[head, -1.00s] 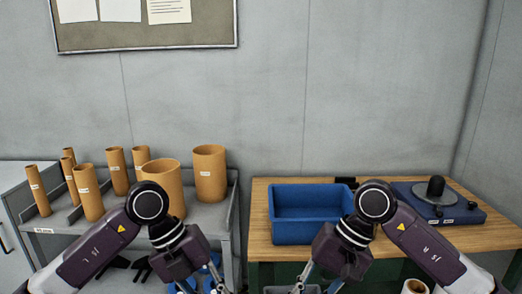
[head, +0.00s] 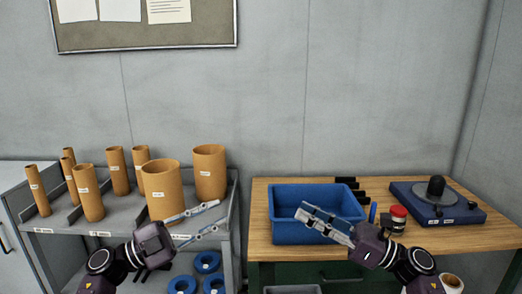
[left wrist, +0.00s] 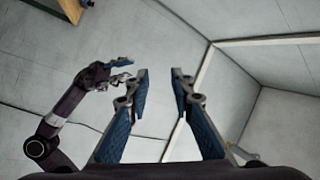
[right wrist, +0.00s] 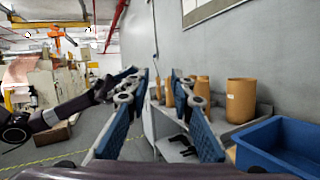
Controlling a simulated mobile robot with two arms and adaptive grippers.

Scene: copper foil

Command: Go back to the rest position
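My left gripper (head: 222,213) is in front of the grey shelf in the head view, its fingers pointing right. Its fingers stand apart with nothing between them in the left wrist view (left wrist: 160,73). My right gripper (head: 303,210) is over the blue bin in the head view, its fingers pointing left. In the right wrist view (right wrist: 162,73) its fingers are also apart and empty. The two grippers face each other with a gap between them.
The blue bin (head: 287,234) stands on the wooden table (head: 258,215). A red-lidded jar (head: 397,218) and a dark blue device (head: 443,212) are right of it. Brown tubes (head: 162,190) stand on the grey shelf (head: 72,222), with blue rings (head: 207,262) below.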

